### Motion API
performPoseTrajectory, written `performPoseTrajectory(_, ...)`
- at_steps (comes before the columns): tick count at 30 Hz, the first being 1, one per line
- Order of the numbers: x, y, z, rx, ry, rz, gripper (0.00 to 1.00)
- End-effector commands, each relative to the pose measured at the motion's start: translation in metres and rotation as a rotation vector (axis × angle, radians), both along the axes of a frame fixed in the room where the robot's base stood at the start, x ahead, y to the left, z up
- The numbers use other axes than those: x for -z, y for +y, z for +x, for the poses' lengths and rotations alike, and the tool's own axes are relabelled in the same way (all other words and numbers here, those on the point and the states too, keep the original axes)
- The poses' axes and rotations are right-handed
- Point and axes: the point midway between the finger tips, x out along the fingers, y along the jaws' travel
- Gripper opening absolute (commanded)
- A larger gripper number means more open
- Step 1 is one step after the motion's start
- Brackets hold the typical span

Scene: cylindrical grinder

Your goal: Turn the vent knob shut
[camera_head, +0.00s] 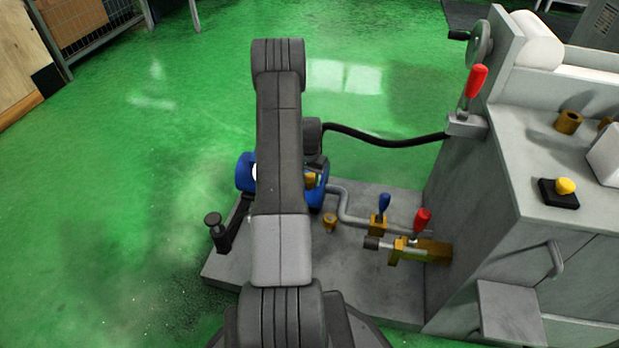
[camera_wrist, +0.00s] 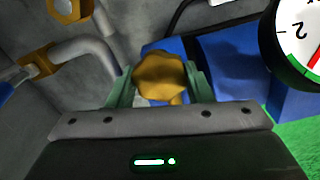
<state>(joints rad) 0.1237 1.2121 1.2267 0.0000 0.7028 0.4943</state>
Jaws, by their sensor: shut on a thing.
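The vent knob (camera_wrist: 161,76) is a brass-yellow lobed knob beside the blue housing in the wrist view. My gripper (camera_wrist: 161,88) has its two pale green fingers on either side of the knob and is shut on it. The lower part of the knob is partly hidden by the gripper body. In the head view my arm covers most of the gripper and of the blue unit (camera_head: 245,172). A small brass part (camera_head: 310,180) shows at the arm's right edge; I cannot tell whether it is the same knob.
A round gauge (camera_wrist: 303,38) is close at the upper right in the wrist view. A grey pipe (camera_wrist: 84,48) and brass fitting (camera_wrist: 68,8) lie left. In the head view, blue (camera_head: 384,204) and red (camera_head: 422,221) levers stand right. Green floor (camera_head: 130,200) is open left.

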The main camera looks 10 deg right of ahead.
Motion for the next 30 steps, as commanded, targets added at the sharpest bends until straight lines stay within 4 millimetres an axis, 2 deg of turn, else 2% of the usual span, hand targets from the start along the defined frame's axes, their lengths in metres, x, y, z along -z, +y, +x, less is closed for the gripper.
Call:
performPoseTrajectory(10,0.0,0.0,0.0,0.02,0.0,0.0,0.23)
performPoseTrajectory(11,0.0,0.0,0.0,0.02,0.0,0.0,0.5)
performPoseTrajectory(14,0.0,0.0,0.0,0.019,0.0,0.0,0.68)
performPoseTrajectory(23,-0.002,0.0,0.0,0.018,0.0,0.0,0.68)
performPoseTrajectory(26,-0.011,0.0,0.001,0.018,-0.002,0.0,0.68)
performPoseTrajectory(30,-0.037,0.0,0.001,0.018,-0.003,-0.001,0.68)
